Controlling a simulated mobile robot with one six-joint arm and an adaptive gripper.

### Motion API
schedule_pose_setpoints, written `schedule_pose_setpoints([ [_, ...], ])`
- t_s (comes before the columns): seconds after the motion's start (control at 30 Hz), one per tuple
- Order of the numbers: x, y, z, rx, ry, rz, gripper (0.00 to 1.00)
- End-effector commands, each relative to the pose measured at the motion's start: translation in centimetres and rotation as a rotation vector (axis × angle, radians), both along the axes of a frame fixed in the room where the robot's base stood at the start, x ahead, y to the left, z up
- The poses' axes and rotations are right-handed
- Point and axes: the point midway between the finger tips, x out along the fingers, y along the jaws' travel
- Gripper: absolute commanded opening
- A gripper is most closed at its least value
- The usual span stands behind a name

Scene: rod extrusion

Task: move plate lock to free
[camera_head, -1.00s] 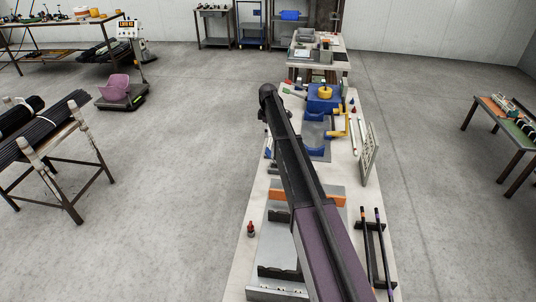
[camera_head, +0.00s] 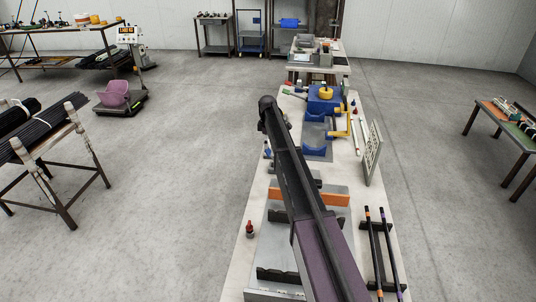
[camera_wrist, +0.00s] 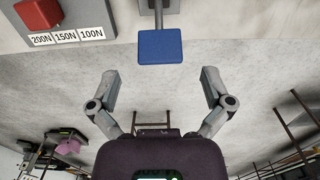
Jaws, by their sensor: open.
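In the wrist view a blue square pad (camera_wrist: 160,46) sits on the end of a grey rod, at the top centre. No label names it as the plate lock, and I cannot tell its setting. My gripper (camera_wrist: 160,78) is open and empty, its two fingers spread wide on either side below the pad, apart from it. In the head view a small blue piece (camera_head: 267,150) shows at the bench's left edge, partly beside my arm, which hides part of the bench. My fingers cannot be made out there.
A red block (camera_wrist: 38,13) sits above a 200N, 150N, 100N label strip (camera_wrist: 68,37) at the upper left. The long bench (camera_head: 236,262) carries a blue machine (camera_head: 322,97), an orange bar (camera_head: 332,199), a small red-topped item (camera_head: 249,228) and a rod rack (camera_head: 376,262).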

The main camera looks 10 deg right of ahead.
Motion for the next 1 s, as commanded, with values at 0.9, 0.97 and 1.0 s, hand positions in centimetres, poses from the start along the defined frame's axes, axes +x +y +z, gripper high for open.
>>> schedule_pose_setpoints([
  [0.9,0.0,0.1,-4.1,0.000,0.000,0.001,1.00],
  [0.97,0.0,0.1,-4.1,0.000,0.000,0.001,1.00],
  [1.0,0.0,0.1,-4.1,0.000,0.000,0.001,1.00],
])
